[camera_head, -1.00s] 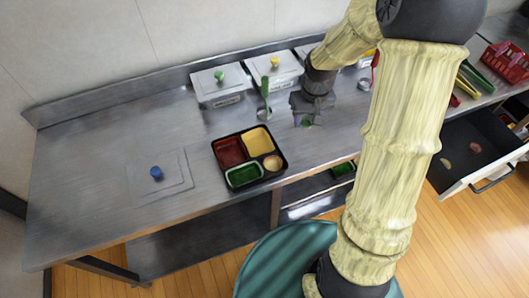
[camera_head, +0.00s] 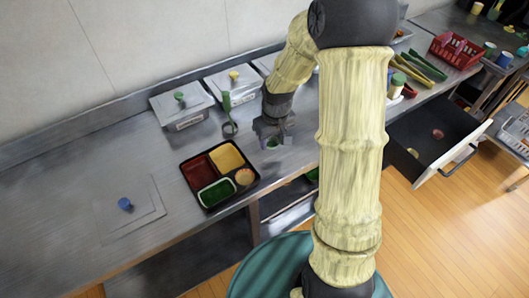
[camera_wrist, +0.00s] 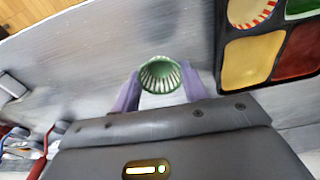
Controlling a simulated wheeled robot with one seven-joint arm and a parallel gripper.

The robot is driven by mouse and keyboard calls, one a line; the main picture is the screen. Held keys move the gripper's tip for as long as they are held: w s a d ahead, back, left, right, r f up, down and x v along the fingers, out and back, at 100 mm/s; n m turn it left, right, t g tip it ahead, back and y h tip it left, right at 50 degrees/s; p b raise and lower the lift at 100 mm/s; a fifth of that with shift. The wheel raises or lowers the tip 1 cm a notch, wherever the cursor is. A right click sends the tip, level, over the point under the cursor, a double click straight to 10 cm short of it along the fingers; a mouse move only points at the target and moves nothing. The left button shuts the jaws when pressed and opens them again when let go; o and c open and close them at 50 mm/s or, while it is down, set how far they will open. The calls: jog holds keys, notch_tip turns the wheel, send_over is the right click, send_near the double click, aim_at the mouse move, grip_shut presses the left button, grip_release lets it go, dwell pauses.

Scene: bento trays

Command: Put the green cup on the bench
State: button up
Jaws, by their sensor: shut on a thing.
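A small green cup (camera_wrist: 160,74) with a ribbed inside sits between the two purple fingers of my gripper (camera_wrist: 159,88) in the wrist view. The gripper is shut on it. In the head view my gripper (camera_head: 273,134) is low over the steel bench (camera_head: 75,165), to the right of the bento tray. I cannot tell whether the cup's base touches the bench.
The bento tray (camera_head: 236,190) lies just left of my gripper. Lidded steel containers (camera_head: 181,108) line the back, with a green-handled ladle (camera_head: 229,127) near them. A red basket (camera_head: 455,52) and an open drawer (camera_head: 449,165) are at right. The bench's left part is mostly clear.

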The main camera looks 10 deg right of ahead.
aim_at(273, 145)
jog(key=shift+f, duration=0.75)
jog(key=shift+f, duration=1.85)
jog(key=shift+f, duration=0.15)
jog(key=o, duration=1)
jog(key=shift+c, duration=0.2)
